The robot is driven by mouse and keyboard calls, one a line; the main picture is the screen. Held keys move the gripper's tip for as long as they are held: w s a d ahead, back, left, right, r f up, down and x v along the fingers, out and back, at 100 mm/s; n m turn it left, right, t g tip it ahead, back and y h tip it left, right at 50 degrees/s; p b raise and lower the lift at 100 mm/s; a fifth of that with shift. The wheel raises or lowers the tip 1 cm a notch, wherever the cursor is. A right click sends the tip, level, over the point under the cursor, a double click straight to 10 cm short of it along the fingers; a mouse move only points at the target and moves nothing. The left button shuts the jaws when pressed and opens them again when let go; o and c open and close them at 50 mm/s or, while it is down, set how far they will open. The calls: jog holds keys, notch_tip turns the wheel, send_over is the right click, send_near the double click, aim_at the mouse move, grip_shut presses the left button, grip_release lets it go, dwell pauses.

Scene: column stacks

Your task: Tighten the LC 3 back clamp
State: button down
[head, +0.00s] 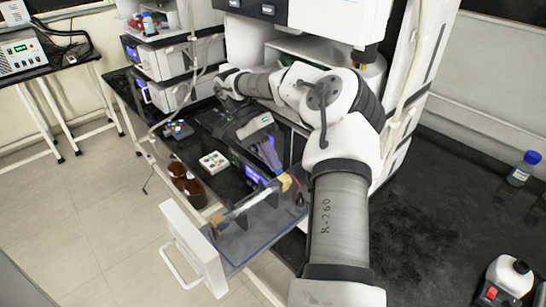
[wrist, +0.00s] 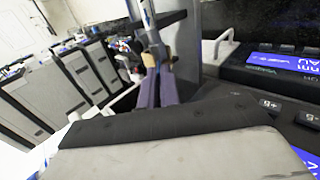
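A drawer with clear walls and a white front (head: 190,247) is pulled out from the stack in the head view. A pale column (head: 250,203) lies along it, with a tan clamp (head: 221,222) at its front end. My gripper (head: 281,177) has purple fingers and is at the column's back end, where another tan part shows; the back clamp is hard to tell apart from the fingertips. In the wrist view my gripper (wrist: 158,62) has its fingers close together, with the column (wrist: 148,18) running away beyond them. I cannot tell whether they grip anything.
Two brown bottles (head: 188,184) and a white tray (head: 214,163) stand left of the drawer. Modules with lit blue displays (wrist: 290,62) are close at the right in the wrist view. The black bench (head: 440,210) on the right is mostly clear.

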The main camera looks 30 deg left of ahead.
jog(key=shift+f, duration=0.1)
dwell(0.5)
jog(key=c, duration=1.6)
grip_release()
jog(key=shift+d, duration=0.1)
